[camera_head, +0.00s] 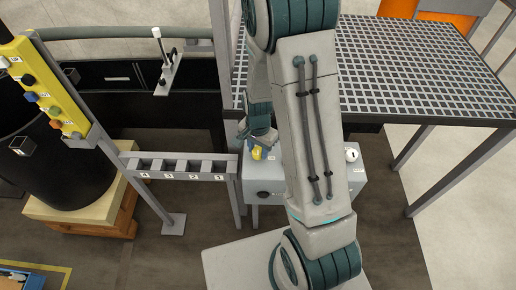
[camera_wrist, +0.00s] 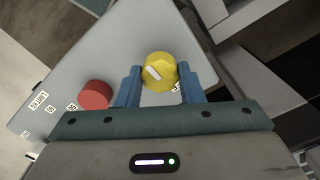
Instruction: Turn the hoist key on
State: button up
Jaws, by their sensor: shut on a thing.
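A yellow round knob (camera_wrist: 159,71) with a white pointer bar stands on the sloped face of a grey control box (camera_wrist: 95,58). The pointer lies at a slant in the wrist view. My gripper (camera_wrist: 160,77) is shut on the knob, one blue finger on each side. In the head view the knob (camera_head: 257,153) shows just below my gripper (camera_head: 259,142), on top of the grey box (camera_head: 263,190). A label beside the knob is partly hidden by a finger. I cannot read which control is the hoist key.
A red button (camera_wrist: 95,94) sits close to the left finger. A white round dial (camera_head: 351,154) is on the box's right side. A grating platform (camera_head: 430,70) stands behind right. A numbered slotted rail (camera_head: 180,167) and yellow button panel (camera_head: 47,85) are left.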

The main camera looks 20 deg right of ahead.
aim_at(257, 150)
jog(key=n+b, duration=0.3)
jog(key=n, duration=0.1)
jog(key=shift+f, duration=0.1)
jog(key=n+b, duration=0.1)
jog(key=n, duration=0.4)
jog(key=shift+b, duration=0.4)
jog(key=n, duration=0.4)
jog(key=shift+b, duration=0.35)
jog(key=shift+r+n, duration=0.2)
jog(key=shift+n, duration=2)
jog(key=o, duration=1)
jog(key=shift+a, duration=0.1)
notch_tip(257, 150, up, 14)
jog(key=shift+f, duration=0.1)
